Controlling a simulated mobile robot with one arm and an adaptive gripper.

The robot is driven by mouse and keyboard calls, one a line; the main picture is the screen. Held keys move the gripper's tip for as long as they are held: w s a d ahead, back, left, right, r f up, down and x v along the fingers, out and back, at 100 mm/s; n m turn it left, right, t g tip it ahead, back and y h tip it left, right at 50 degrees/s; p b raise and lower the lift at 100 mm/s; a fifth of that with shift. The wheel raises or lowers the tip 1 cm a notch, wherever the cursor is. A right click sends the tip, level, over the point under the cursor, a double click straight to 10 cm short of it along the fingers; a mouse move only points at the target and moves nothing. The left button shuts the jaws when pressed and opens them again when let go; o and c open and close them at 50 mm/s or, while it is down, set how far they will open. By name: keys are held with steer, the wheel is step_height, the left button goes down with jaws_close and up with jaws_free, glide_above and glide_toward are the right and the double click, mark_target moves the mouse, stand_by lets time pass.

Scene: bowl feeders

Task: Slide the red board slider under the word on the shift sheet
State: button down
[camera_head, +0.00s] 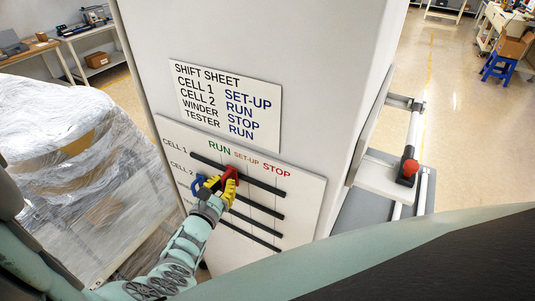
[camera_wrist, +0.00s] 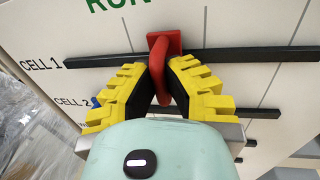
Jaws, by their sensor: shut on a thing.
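The red board slider (camera_head: 231,173) sits on the CELL 1 rail, the top black rail of the white board. In the wrist view its red loop handle (camera_wrist: 162,65) is between my yellow fingers. My gripper (camera_head: 222,184) is shut on it; it also shows in the wrist view (camera_wrist: 160,85). The slider is right of the word RUN (camera_head: 219,147) and left of STOP (camera_head: 276,170), near the left side of SET-UP (camera_head: 249,157). The shift sheet (camera_head: 227,104) above reads SET-UP for CELL 1, in blue.
A blue slider (camera_head: 200,186) is partly hidden beside my gripper, at the left of the CELL 2 rail. More black rails (camera_head: 255,227) lie below. The CELL 1 rail (camera_wrist: 250,55) is clear to the right of the red slider. A wrapped pallet (camera_head: 80,170) stands at left.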

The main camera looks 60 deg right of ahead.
steer(key=shift+s+d, duration=0.2)
steer(key=shift+s, duration=1.8)
steer(key=c, duration=1)
jaws_free()
steer(key=shift+a, duration=0.1)
steer(key=v, duration=1.2)
steer(key=shift+w, duration=0.1)
